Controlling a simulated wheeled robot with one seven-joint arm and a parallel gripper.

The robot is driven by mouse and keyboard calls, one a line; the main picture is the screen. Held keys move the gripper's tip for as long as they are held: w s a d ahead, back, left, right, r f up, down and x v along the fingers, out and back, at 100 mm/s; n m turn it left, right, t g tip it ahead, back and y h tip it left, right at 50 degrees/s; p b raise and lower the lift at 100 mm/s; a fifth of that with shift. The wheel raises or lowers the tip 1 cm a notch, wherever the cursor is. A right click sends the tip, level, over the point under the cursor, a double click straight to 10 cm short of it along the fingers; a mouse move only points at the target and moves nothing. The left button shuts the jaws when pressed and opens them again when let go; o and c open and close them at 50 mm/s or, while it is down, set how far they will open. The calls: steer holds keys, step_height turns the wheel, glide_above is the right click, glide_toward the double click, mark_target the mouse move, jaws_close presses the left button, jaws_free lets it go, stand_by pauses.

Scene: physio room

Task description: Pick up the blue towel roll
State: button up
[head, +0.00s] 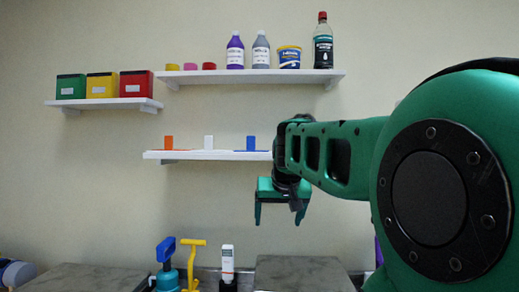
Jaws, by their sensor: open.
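On the middle shelf (200,155), a small blue upright piece (251,143) stands on a flat blue base, close to the left of my arm. A blue and white rounded object (17,273) lies at the lower left edge, partly cut off. I cannot tell for certain which of these is the blue towel roll. My gripper (278,221) points down, open and empty. It hangs lower than the middle shelf, to the right of the blue piece and apart from it. My arm hides the right end of that shelf.
Orange (169,142) and white (209,142) pieces share the middle shelf. Several bottles stand on the upper shelf (250,77); coloured bins on the left one (105,103). Below are grey surfaces (305,272), a blue pump-like object (166,265), a yellow-handled one (193,258) and a white device (228,262).

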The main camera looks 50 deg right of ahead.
steer(key=w+d+r+m+t+h, duration=0.1)
steer(key=d+r+h, duration=0.3)
steer(key=r, duration=0.7)
steer(key=d+r+t+h, duration=0.1)
steer(key=d+r, duration=0.5)
steer(key=r, duration=0.5)
steer(key=shift+t, duration=0.4)
steer(key=w+d, duration=0.4)
steer(key=d, duration=0.1)
steer(key=shift+w+f, duration=0.1)
steer(key=shift+w, duration=0.05)
steer(key=shift+x, duration=2.8)
steer(key=shift+f, duration=0.1)
steer(key=c, duration=1.2)
